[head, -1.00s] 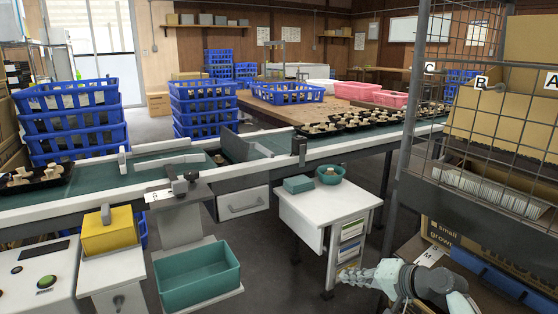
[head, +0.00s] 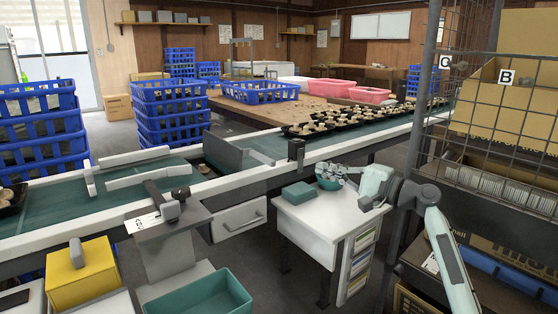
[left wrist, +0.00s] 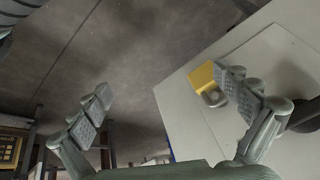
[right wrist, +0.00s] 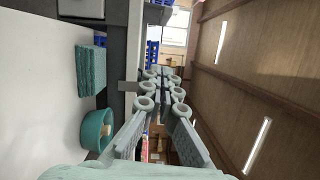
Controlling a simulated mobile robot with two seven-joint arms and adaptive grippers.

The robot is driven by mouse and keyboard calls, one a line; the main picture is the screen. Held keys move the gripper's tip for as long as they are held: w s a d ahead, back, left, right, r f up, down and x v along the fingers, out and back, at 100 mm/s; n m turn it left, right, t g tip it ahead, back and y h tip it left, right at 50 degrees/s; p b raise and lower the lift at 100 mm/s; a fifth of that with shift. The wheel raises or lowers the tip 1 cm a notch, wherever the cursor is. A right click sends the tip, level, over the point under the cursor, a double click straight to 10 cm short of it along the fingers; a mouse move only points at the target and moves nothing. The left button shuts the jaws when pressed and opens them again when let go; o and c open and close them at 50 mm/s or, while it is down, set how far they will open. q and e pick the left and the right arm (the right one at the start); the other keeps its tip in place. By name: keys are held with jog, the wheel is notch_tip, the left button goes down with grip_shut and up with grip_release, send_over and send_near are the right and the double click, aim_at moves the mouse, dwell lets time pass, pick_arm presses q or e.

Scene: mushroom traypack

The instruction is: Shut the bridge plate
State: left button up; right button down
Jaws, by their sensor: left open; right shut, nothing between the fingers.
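The bridge plate (head: 222,153) is a dark grey panel standing tilted up at the gap in the green conveyor (head: 135,195). My right gripper (head: 322,174) is shut and empty, in front of the conveyor and to the right of the plate. It overlaps the teal bowl on the white cabinet in the head view; its closed fingers show in the right wrist view (right wrist: 165,80). The plate cannot be made out in the right wrist view. My left gripper (left wrist: 162,85) is open and empty; it is outside the head view.
A post (head: 296,151) stands at the conveyor edge right of the plate. A grey stand (head: 165,237) is at left front, and a wire rack (head: 480,130) at right.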

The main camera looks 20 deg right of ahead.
pick_arm(q)
jog(key=shift+s+a+f+g+p, duration=0.35)
jog(key=shift+s+a+f, duration=0.1)
jog(key=shift+f, duration=0.2)
jog(key=shift+s+a+f+g+p, duration=0.35)
jog(key=shift+s+f, duration=0.1)
jog(key=shift+f, duration=0.15)
pick_arm(e)
jog(key=w+a, duration=0.6)
jog(key=a, duration=0.3)
jog(key=shift+w+r, duration=0.3)
jog(key=shift+r, duration=0.05)
jog(key=shift+a, duration=0.1)
